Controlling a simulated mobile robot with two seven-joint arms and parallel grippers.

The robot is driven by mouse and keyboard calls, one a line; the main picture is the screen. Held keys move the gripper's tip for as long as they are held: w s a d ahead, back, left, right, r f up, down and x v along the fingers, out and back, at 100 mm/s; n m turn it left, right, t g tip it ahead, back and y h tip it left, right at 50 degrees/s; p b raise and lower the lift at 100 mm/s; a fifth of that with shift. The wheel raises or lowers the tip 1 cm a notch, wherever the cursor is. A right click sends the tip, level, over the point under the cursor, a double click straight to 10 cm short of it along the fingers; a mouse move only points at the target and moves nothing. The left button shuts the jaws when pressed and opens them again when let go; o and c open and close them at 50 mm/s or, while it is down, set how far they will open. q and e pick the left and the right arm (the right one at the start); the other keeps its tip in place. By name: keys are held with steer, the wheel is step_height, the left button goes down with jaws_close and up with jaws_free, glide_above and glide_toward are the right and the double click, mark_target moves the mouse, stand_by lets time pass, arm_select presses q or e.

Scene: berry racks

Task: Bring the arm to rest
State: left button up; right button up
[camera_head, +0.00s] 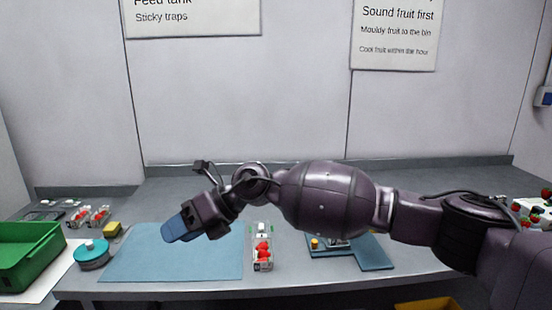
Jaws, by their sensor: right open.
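My right arm (325,198) comes in from the right and stretches across the bench. Its gripper (182,232) hangs above the blue mat (125,262), pointing down and to the left. The gripper is open, and I see nothing held in it. The blue fingers are seen from the side, so the gap between them is hard to make out. My left gripper is not in view.
A clear punnet of red berries (263,258) stands right of the mat. A blue-based device (372,254) lies partly behind my arm. At left are a green crate (30,252), a teal-topped round tub (91,251), a yellow block (112,229) and small punnets (90,216).

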step_height(320, 180, up, 5)
steer(key=s+m+t+y, duration=0.2)
steer(key=m+y, duration=0.5)
steer(key=w+d+m+t+y, duration=0.25)
steer(key=d+m+t, duration=0.25)
steer(key=m+t, duration=0.4)
steer(key=w+d+f+m+t+h, duration=0.2)
steer(key=d+f+m+t+h, duration=0.7)
steer(key=d+f+m+h, duration=0.75)
steer(key=s+d+f+m+g+h, duration=0.1)
steer(key=s+d+f+m, duration=0.5)
steer(key=d+f, duration=0.15)
steer(key=s+d+f+m+g+h, duration=0.1)
steer(key=s+d+f+m+g, duration=0.1)
steer(key=s+d+f+m, duration=0.6)
steer(key=s+d+f+g+h, duration=0.1)
steer(key=s+d+f, duration=0.3)
steer(key=s, duration=0.3)
steer(key=s+d+f+g+h, duration=0.2)
steer(key=s+d+f, duration=0.2)
steer(key=s+f, duration=0.2)
steer(key=shift+s+f+g, duration=0.3)
steer(key=shift+s+f, duration=0.05)
steer(key=shift+s, duration=0.6)
steer(key=shift+w+a, duration=0.1)
